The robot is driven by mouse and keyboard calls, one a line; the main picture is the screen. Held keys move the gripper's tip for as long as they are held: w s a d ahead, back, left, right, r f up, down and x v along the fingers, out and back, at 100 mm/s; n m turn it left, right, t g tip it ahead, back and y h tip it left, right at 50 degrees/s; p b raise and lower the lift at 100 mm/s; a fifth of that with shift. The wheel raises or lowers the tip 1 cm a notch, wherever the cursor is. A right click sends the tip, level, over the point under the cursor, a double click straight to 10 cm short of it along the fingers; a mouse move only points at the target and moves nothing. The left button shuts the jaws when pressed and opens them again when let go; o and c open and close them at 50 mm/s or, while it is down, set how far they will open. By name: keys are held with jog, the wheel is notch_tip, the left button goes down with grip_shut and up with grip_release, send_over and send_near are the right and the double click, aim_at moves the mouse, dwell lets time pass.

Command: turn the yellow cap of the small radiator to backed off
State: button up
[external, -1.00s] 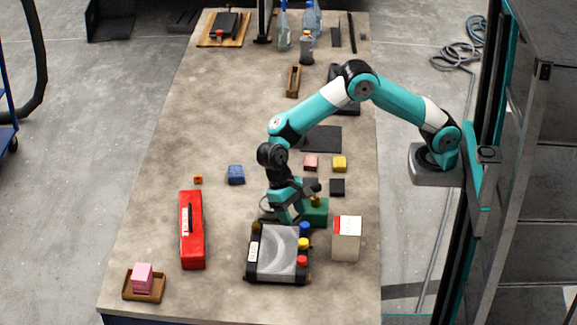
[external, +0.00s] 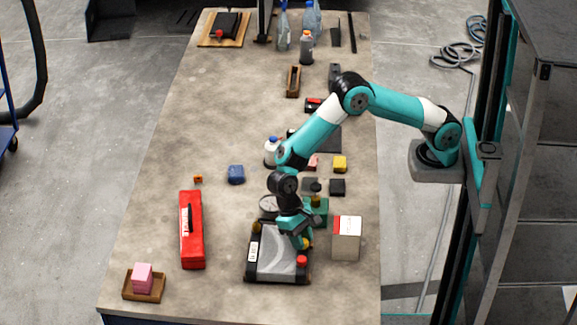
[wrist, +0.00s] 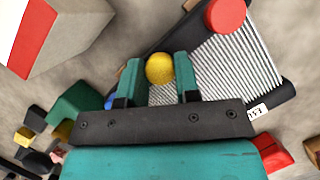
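The small radiator (external: 270,264) lies flat near the front of the bench, a dark frame around a grey finned core (wrist: 220,65). Its yellow cap (wrist: 160,68) is on the right edge; in the wrist view it sits between the two teal fingers of my gripper (wrist: 158,75). The fingers are apart, with a small gap visible on each side of the cap. In the external view my gripper (external: 303,242) hides most of the yellow cap. The radiator's red cap (wrist: 226,14) is nearer the front. A blue cap (wrist: 110,101) is partly hidden behind a finger.
A beige box with a red-and-white top (external: 346,240) stands close right of the radiator. A green block (external: 318,212) is just behind. A red toolbox (external: 191,230) stands to the left, and a pink block on a tray (external: 142,280) is at front left.

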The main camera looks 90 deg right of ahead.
jog(key=shift+c, duration=1)
